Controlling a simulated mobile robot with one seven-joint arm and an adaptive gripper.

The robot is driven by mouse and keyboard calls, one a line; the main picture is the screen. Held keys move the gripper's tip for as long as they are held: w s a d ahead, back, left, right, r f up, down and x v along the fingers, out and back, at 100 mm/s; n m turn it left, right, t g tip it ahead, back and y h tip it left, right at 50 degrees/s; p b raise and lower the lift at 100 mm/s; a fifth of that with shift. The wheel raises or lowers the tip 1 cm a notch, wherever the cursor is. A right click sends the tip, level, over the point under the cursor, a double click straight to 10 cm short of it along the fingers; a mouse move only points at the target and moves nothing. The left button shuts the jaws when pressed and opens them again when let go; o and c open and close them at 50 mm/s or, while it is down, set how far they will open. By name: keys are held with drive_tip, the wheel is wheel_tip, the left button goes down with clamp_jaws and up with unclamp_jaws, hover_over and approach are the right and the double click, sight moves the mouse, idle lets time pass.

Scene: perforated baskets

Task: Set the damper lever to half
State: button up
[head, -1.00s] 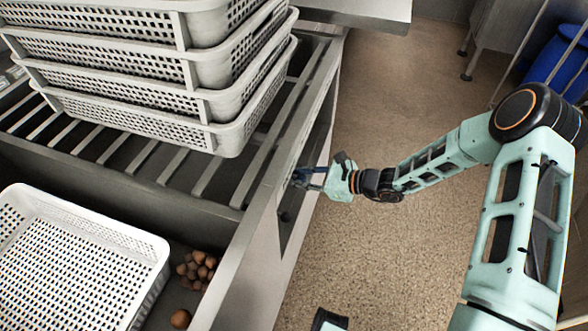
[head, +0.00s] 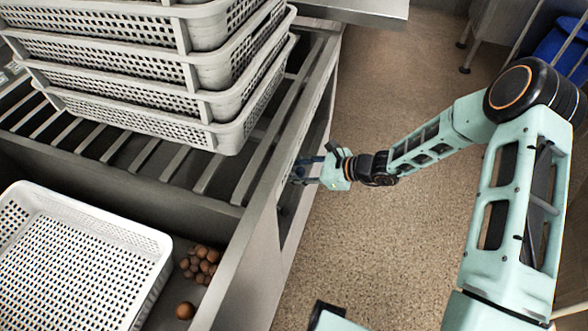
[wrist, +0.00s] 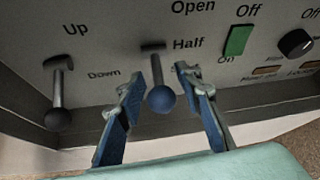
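The damper lever (wrist: 159,82) is on the grey panel in the wrist view, beside the printed words Open and Half. It has a short metal stem and a dark blue-grey ball knob that hangs below its slot. Its lower label is hidden. My gripper (wrist: 162,88) is open, with one blue finger on each side of the knob and a visible gap on both sides. In the head view my gripper (head: 304,171) is at the side of the metal counter; the lever cannot be made out there.
Another lever (wrist: 59,100), marked Up and Down, is close on the left. A green switch (wrist: 236,40) and a black rotary knob (wrist: 296,43) are on the right. Stacked baskets (head: 170,108) and a white basket (head: 120,232) are on the counter (head: 250,250). Floor is clear beside it.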

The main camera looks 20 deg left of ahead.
drive_tip(key=shift+o, duration=0.2)
drive_tip(key=shift+r, duration=0.1)
drive_tip(key=v, duration=1.2)
